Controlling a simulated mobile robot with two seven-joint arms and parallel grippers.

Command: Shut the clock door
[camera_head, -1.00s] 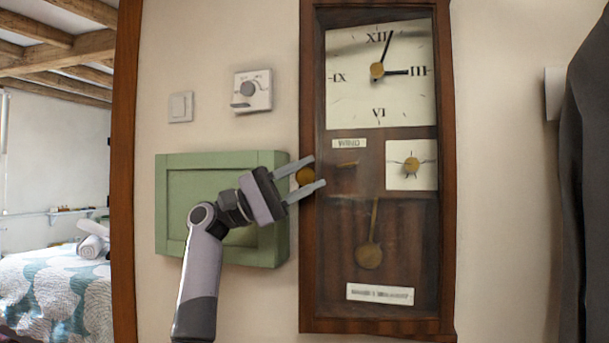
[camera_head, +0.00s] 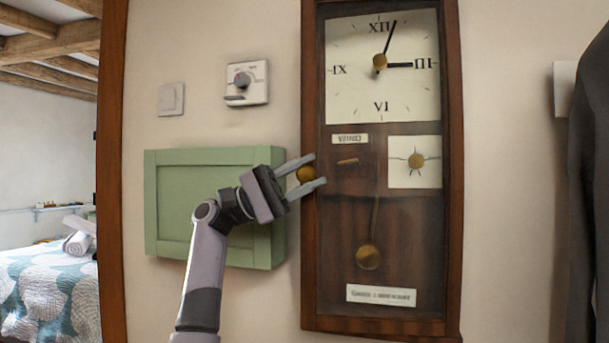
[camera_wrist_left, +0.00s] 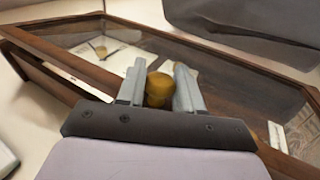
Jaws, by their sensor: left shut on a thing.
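The tall wooden wall clock (camera_head: 453,200) hangs upright in the middle of the head view. A round brass knob (camera_head: 305,174) is on the door's left edge. My left gripper (camera_head: 316,170) has one finger above and one below this knob and is shut on it. The knob also shows between the fingers in the left wrist view (camera_wrist_left: 158,88). My right gripper is not in view.
A green wall cabinet (camera_head: 215,255) is behind my left gripper, with a thermostat (camera_head: 247,82) and a light switch (camera_head: 171,99) above it. Dark fabric (camera_head: 592,190) hangs at the right. A bed (camera_head: 50,285) is beyond the wooden post at left.

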